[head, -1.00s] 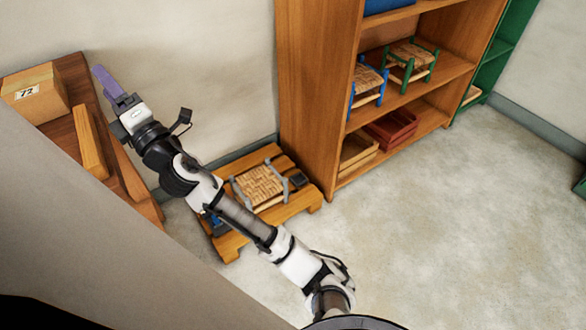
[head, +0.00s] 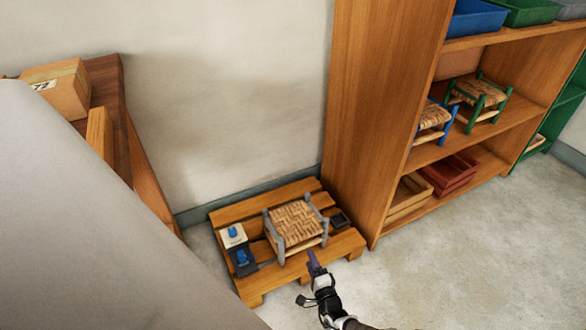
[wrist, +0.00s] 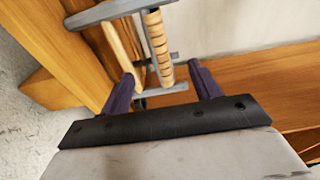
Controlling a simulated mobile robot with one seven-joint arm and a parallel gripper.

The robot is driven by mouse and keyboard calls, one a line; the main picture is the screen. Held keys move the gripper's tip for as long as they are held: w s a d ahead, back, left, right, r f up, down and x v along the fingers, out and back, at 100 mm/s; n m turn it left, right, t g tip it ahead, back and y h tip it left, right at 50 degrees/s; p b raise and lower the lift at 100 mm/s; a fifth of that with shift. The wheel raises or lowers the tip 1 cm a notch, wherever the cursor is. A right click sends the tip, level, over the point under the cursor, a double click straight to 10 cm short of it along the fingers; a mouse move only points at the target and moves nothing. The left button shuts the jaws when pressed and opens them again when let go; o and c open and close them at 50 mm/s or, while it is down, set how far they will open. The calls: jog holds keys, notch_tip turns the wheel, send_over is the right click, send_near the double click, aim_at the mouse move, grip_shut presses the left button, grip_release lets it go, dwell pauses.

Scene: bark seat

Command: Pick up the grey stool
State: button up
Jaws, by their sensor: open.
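The grey stool (head: 294,220) has grey posts and a woven straw seat. It stands upright on a low wooden pallet (head: 254,285) against the wall. My gripper (head: 313,260) is at the stool's near right side in the head view. In the wrist view my gripper (wrist: 166,90) is open, its two purple fingers spread apart. The stool's wrapped rail (wrist: 158,48) and grey bars show ahead of and between the fingers. I cannot tell whether any finger touches the stool.
Small boxes with blue tops (head: 233,235) and a dark block (head: 341,221) share the pallet. A wooden shelf (head: 385,120) stands at right, holding a blue stool (head: 434,117), a green stool (head: 480,98) and trays. A cardboard box (head: 62,88) is at left. Floor at right is clear.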

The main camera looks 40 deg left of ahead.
aim_at(298, 231)
jog(key=b+x, duration=0.2)
jog(key=x, duration=0.5)
jog(key=shift+a+f+b, duration=0.1)
jog(key=shift+f+b, duration=0.05)
jog(key=shift+b, duration=0.15)
jog(key=shift+w+a, duration=0.3)
jog(key=shift+a, duration=0.15)
jog(key=b+x, duration=0.2)
jog(key=x, duration=0.2)
jog(key=shift+w+a+b, duration=0.1)
jog(key=shift+a+b, duration=0.05)
jog(key=shift+b, duration=0.15)
jog(key=shift+w+a, duration=0.25)
jog(key=shift+a, duration=0.1)
jog(key=c, duration=1.4)
jog(key=shift+o, duration=0.2)
jog(key=shift+r, duration=0.25)
